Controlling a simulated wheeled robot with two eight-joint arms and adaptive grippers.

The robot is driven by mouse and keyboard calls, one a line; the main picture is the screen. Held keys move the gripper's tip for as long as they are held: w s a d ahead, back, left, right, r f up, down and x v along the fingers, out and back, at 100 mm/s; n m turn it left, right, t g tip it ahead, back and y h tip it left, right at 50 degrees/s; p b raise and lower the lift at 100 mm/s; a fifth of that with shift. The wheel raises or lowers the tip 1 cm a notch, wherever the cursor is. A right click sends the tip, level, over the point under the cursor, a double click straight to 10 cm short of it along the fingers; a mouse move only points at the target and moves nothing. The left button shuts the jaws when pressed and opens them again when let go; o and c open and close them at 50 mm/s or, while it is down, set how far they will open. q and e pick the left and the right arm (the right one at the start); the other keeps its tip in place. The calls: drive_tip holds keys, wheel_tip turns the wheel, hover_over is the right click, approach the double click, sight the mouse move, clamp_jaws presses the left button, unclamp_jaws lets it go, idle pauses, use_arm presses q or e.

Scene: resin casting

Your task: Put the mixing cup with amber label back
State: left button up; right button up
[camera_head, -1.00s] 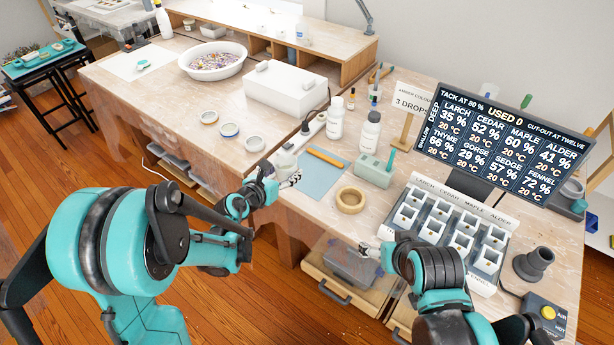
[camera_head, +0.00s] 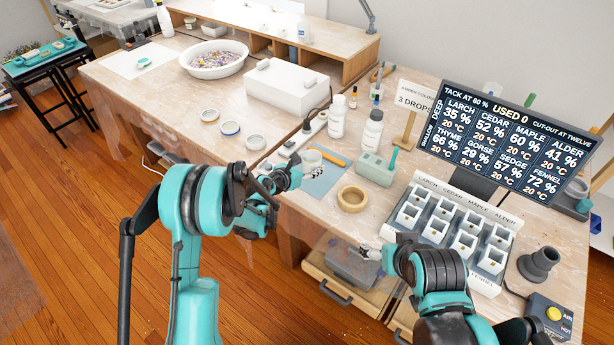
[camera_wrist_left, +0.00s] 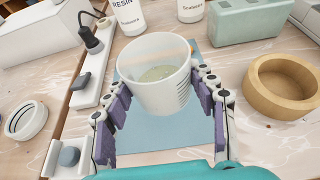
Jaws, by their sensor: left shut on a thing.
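The mixing cup (camera_wrist_left: 152,82) is white and translucent, with ridges on its side and a little pale liquid at the bottom. It is between the purple-padded fingers of my left gripper (camera_wrist_left: 160,112), which is shut on it. In the head view the cup (camera_head: 311,157) is near the back left corner of the blue mat (camera_head: 322,184). Whether it touches the mat is unclear. I see no amber label on the side that shows. My right gripper (camera_head: 370,251) is empty at the table's front edge; its finger gap is too small to judge.
White bottles (camera_head: 372,132) and a grey-green block (camera_head: 376,168) stand behind. A power strip (camera_wrist_left: 94,75) and round lids (camera_head: 229,127) lie to the left. The mould tray (camera_head: 462,232) is at right.

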use_arm(q)
drive_tip(key=shift+w+a+f, duration=0.45)
drive_tip(key=shift+w+f, duration=0.05)
drive_tip(key=shift+w, duration=0.2)
drive_tip(key=shift+f, duration=0.15)
wheel_tip(320, 180, down, 4)
drive_tip(key=shift+r+b, duration=0.1)
drive_tip(key=shift+b, duration=1.15)
drive_tip(key=shift+r, duration=0.1)
drive_tip(key=o, duration=1.2)
drive_tip(key=shift+c, duration=0.2)
